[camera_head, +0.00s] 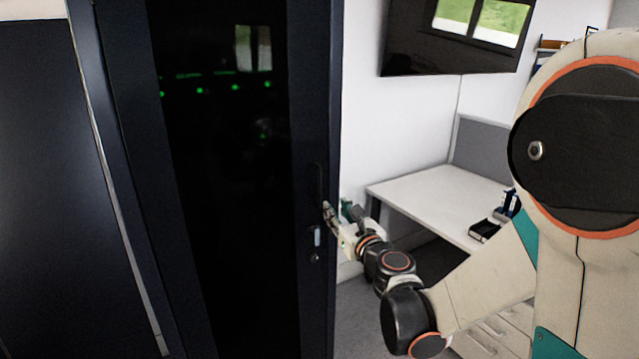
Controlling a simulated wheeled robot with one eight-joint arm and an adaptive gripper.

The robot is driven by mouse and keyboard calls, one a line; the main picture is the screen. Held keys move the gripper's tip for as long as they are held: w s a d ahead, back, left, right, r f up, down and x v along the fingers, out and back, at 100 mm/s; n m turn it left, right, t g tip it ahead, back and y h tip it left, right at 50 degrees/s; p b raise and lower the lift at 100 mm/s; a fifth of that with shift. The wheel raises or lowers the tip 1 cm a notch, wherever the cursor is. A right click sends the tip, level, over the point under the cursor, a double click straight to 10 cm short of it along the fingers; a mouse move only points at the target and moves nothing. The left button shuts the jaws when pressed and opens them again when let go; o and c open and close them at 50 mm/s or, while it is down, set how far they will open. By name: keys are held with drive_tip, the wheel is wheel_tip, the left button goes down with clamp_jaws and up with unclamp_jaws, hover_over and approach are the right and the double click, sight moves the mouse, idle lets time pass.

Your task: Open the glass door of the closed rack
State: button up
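The closed rack's dark glass door (222,185) fills the left middle of the view. It looks shut in its dark frame, with green lights showing behind the glass. The door handle and lock plate (317,238) are on the frame's right side. My gripper (330,213) is at the handle's height, by the right edge of the frame. Its fingertips are close to the handle, but I cannot tell whether they touch it. The fingers are small and partly hidden, so their opening is unclear. My arm reaches in from the right.
A white desk (440,203) with a black tray (484,230) stands behind my arm on the right. A wall screen (425,50) hangs above it. Another dark cabinet panel (60,190) is at the far left. Some grey floor shows below the desk.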

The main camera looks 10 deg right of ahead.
sight(320, 188)
drive_tip(key=shift+m, duration=0.4)
drive_tip(key=w+b, duration=0.1)
drive_tip(key=w, duration=0.3)
drive_tip(key=w+b, duration=0.1)
drive_tip(key=w, duration=0.4)
drive_tip(key=w+a+b, duration=0.1)
drive_tip(key=w, duration=0.4)
drive_tip(key=shift+w, duration=0.1)
clamp_jaws()
